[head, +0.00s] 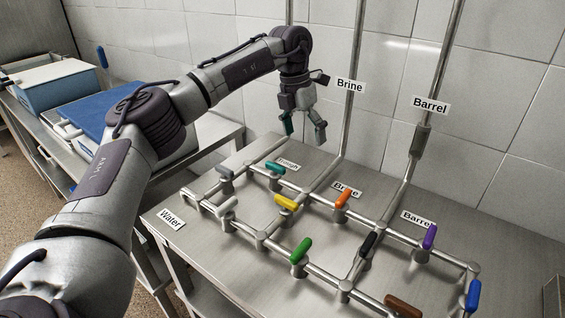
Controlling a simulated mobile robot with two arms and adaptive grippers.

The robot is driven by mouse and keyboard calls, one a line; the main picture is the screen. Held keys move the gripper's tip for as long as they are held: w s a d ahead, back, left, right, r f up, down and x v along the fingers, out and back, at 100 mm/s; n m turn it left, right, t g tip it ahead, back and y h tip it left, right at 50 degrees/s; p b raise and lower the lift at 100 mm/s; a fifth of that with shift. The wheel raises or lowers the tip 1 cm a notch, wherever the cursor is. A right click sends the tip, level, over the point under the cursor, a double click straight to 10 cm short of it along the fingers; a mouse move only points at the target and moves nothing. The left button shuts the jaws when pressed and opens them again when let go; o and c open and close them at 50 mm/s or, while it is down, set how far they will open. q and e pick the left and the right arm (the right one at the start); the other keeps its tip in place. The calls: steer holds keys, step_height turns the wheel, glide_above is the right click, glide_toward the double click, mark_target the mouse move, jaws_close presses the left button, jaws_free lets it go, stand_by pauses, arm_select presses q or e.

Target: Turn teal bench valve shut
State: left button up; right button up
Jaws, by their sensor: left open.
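The teal bench valve (275,169) is on the steel bench, near the label "Trough". Its short teal handle lies flat on a post. My left gripper (305,130) hangs above and slightly right of this valve, fingers pointing down, open and apart from it. A dark teal-green patch shows at the gripper's left finger; I cannot tell whether it is part of the finger or something behind it. My right gripper is not in view.
Other handles stand close by: grey (225,173), white (228,207), yellow (286,202), orange (343,198), green (301,250), black (369,244) and purple (429,237). Vertical pipes rise along the tiled wall behind. A blue-lidded box (110,110) sits on the left counter.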

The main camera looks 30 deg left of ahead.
arm_select(q)
step_height(320, 180, up, 4)
steer(key=n+y, duration=0.2)
glide_above(275, 165)
steer(key=shift+m+g, duration=0.3)
steer(key=shift+g, duration=0.1)
step_height(275, 165, down, 14)
steer(key=shift+w+r, duration=0.1)
steer(key=shift+r, duration=0.05)
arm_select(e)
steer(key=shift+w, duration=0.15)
arm_select(q)
steer(key=c, duration=1.1)
steer(key=shift+p, duration=0.3)
steer(key=shift+c, duration=0.2)
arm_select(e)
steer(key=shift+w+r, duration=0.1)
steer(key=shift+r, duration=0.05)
